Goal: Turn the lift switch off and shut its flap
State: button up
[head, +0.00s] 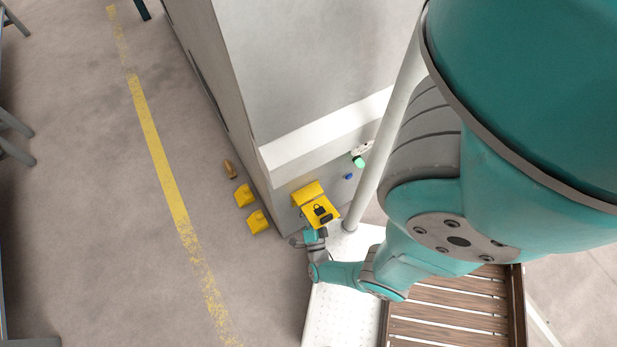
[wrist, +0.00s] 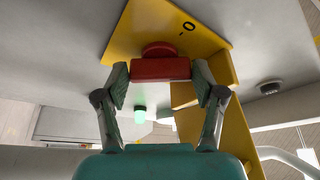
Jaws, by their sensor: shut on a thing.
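The lift switch is a red knob (wrist: 160,69) on a yellow plate (wrist: 135,35) marked with a 0 and a dash. My gripper (wrist: 160,78) has its two fingers on either side of the red knob's bar and is shut on it. The bar lies across the wrist view. The yellow flap (wrist: 232,130) stands open to the right of my gripper and below the plate. In the head view, yellow parts of the switch box (head: 307,193) show on the cabinet, with a black padlock mark. My gripper (head: 313,240) is just below them there; the knob is hidden.
A green lamp (head: 358,162) and a blue button (head: 348,176) sit on the cabinet wall. A light pole (head: 384,140) stands to the right of the switch box. Yellow blocks (head: 257,221) lie on the floor at left. A slatted wooden pallet (head: 450,312) is at lower right.

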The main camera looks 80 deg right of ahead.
jog(key=shift+s+d+f+n+t, duration=0.1)
jog(key=shift+n+t, duration=0.35)
jog(key=shift+n, duration=0.4)
jog(key=shift+f+n+t, duration=0.1)
jog(key=shift+n+t, duration=0.35)
jog(key=shift+n, duration=0.9)
jog(key=o, duration=0.9)
jog(key=shift+c, duration=0.2)
jog(key=shift+r+m, duration=0.1)
jog(key=shift+m, duration=0.2)
